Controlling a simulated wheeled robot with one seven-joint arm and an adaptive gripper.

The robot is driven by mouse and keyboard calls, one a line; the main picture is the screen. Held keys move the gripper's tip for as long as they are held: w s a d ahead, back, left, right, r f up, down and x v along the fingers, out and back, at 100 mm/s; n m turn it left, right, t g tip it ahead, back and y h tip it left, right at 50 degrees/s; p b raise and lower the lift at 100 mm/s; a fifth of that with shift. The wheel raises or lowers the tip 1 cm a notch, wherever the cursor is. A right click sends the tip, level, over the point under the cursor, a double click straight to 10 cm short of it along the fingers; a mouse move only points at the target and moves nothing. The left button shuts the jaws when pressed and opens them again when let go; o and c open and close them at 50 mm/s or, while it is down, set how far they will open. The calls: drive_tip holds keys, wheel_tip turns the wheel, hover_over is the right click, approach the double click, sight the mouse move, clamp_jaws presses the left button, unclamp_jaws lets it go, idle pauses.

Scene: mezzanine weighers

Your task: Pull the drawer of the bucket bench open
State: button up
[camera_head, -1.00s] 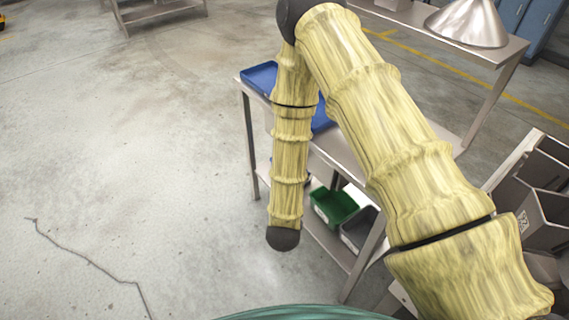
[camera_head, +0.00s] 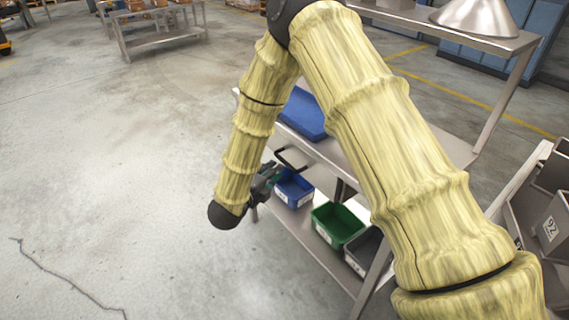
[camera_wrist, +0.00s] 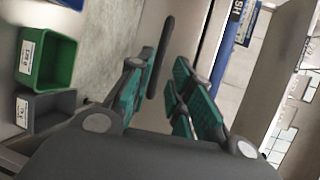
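The bucket bench (camera_head: 340,152) is a grey metal table with a lower shelf, partly hidden by my arm. A black bar handle (camera_head: 290,158) sticks out below its top at the near left side. The drawer front itself is mostly hidden. My gripper (camera_head: 264,182) is beside the handle, low at the bench's left end. In the wrist view my gripper (camera_wrist: 163,75) is open, with teal-padded fingers apart. The dark handle bar (camera_wrist: 162,48) shows between and beyond the fingertips. I cannot tell whether it touches a finger.
A blue bin (camera_head: 293,189), a green bin (camera_head: 338,224) and a grey bin (camera_head: 362,250) stand on the lower shelf. A blue tray (camera_head: 303,115) lies on the bench top. Grey labelled bins (camera_head: 550,222) stand at right. The floor at left is clear.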

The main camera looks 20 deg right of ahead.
sight(284, 163)
drive_tip(key=x, duration=0.7)
drive_tip(key=shift+w+d+f, duration=0.1)
drive_tip(key=shift+w+f, duration=0.05)
drive_tip(key=shift+c, duration=0.3)
clamp_jaws()
